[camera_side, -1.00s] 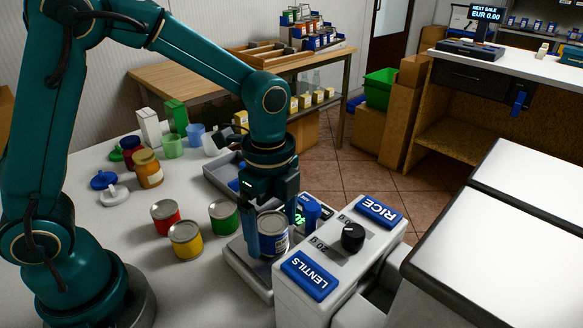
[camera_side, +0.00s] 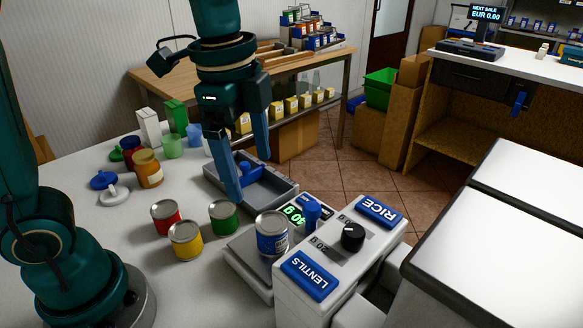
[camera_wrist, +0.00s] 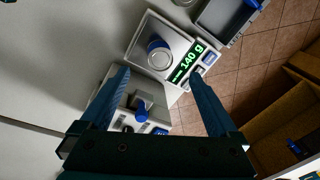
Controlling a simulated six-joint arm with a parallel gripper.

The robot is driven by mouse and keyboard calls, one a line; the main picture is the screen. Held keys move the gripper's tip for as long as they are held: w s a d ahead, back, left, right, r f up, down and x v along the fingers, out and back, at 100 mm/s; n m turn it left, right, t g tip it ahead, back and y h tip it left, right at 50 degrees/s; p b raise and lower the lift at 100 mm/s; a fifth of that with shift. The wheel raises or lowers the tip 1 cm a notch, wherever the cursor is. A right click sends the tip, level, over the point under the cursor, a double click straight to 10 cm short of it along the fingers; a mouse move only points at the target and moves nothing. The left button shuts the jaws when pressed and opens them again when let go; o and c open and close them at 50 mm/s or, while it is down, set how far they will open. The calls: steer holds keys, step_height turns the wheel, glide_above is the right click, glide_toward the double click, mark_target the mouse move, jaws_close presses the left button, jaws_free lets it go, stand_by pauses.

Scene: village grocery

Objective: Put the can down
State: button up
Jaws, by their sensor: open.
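The blue can (camera_side: 272,234) stands upright on the scale (camera_side: 240,258), beside the dispenser. From above, in the wrist view, the can (camera_wrist: 158,54) sits on the scale's square plate (camera_wrist: 140,38), and the display (camera_wrist: 187,63) reads 140 g. My gripper (camera_side: 250,172) is open and empty, raised above and behind the can, clear of it. In the wrist view my gripper's two blue fingers (camera_wrist: 160,85) are spread wide with nothing between them.
Red (camera_side: 166,217), yellow (camera_side: 186,241) and green (camera_side: 224,217) cans stand left of the scale. A grey tray (camera_side: 262,190) with a blue item lies behind it. The dispenser (camera_side: 335,255) with lentils and rice labels stands close on the right. Jars and cups are further back.

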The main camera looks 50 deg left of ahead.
steer(key=s+a+f+n+t, duration=0.3)
steer(key=s+n, duration=0.5)
steer(key=n, duration=0.4)
steer(key=shift+a+n+t, duration=0.3)
steer(key=shift+n+t, duration=0.1)
steer(key=shift+t, duration=0.3)
